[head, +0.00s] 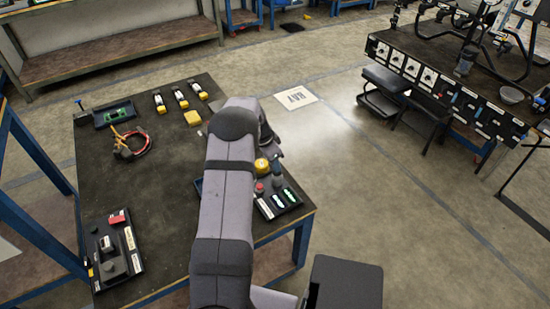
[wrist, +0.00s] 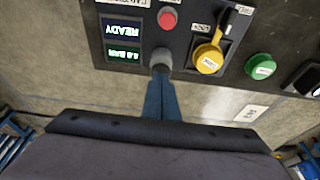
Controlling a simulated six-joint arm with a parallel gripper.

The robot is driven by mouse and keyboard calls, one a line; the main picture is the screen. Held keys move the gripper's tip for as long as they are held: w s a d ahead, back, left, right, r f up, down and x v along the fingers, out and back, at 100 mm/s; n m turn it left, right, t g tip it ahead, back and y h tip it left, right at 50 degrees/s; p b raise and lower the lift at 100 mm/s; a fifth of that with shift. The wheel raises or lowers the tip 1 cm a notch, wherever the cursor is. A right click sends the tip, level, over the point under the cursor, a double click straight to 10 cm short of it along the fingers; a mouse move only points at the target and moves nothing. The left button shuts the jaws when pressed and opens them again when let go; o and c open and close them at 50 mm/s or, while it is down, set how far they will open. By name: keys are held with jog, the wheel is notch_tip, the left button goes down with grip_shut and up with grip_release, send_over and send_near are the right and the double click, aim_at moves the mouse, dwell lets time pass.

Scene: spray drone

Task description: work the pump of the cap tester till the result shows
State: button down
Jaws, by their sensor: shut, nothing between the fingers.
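The cap tester is a dark panel, upside down in the wrist view (wrist: 205,82). Its screen (wrist: 123,27) reads READY, and a smaller screen (wrist: 123,53) shows a BAR value whose digits I cannot read surely. A grey round knob (wrist: 160,60), which looks like the pump, stands at the panel's edge beside the screens. A red button (wrist: 168,19) and a yellow cap (wrist: 208,58) sit on the panel.
A green cap (wrist: 260,66) lies beside the yellow one. The table's middle left is clear.

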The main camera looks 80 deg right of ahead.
jog(key=shift+f, duration=0.15)
notch_tip(320, 180, down, 2)
jog(key=shift+f+b, duration=0.1)
jog(key=shift+b, duration=1.15)
jog(key=shift+a, duration=0.1)
jog(key=shift+r+p, duration=0.45)
jog(key=shift+r, duration=0.2)
jog(key=v, duration=1.3)
jog(key=shift+s+d+r, duration=0.2)
jog(key=shift+s+d, duration=0.05)
jog(key=shift+d, duration=0.1)
